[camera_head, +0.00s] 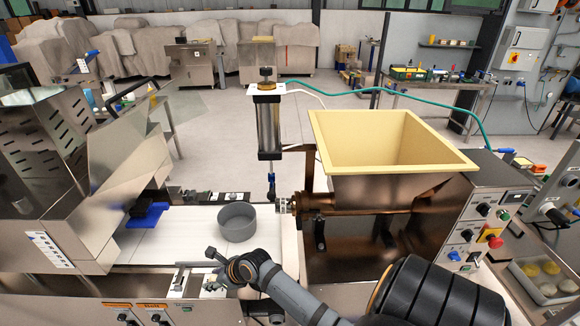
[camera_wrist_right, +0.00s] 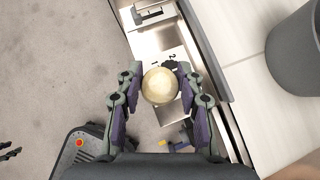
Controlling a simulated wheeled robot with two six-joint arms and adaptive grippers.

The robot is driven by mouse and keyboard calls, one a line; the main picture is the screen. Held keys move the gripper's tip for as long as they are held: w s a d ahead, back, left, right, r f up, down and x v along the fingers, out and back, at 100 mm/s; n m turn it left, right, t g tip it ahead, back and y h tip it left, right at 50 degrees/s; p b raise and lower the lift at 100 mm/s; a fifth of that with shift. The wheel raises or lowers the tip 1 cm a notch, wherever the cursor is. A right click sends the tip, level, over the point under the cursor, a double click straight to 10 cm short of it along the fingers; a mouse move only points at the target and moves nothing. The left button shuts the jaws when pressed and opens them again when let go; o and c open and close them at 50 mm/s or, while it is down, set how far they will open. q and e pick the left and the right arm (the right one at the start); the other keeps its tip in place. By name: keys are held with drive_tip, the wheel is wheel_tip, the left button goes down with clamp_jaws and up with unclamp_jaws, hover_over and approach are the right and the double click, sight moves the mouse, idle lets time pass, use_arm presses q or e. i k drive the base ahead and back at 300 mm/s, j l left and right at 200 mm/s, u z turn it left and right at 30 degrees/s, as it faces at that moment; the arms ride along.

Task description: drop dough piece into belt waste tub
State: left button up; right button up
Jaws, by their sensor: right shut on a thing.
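The dough piece (camera_wrist_right: 160,86) is a pale round ball held between the two fingers of my right gripper (camera_wrist_right: 158,92) in the right wrist view. In the head view my right gripper (camera_head: 214,258) is over the front edge of the belt, and I cannot make out the dough there. The belt waste tub (camera_head: 237,222) is a grey, round, open tub standing upright on the white belt, just beyond and to the right of the gripper. It also shows at the upper right of the right wrist view (camera_wrist_right: 296,52), apart from the dough.
The white belt (camera_head: 182,228) is bare left of the tub. A steel machine (camera_head: 130,175) with a blue part stands left. A large cream hopper (camera_head: 390,150) and its control panel (camera_head: 478,230) stand right. A tray (camera_head: 548,290) with dough pieces is at the far right.

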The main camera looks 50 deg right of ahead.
sight(241, 226)
drive_tip(key=z, duration=1.05)
drive_tip(key=i+j+z, duration=0.1)
drive_tip(key=j, duration=0.2)
drive_tip(key=i+j+z, duration=0.1)
drive_tip(key=j, duration=0.2)
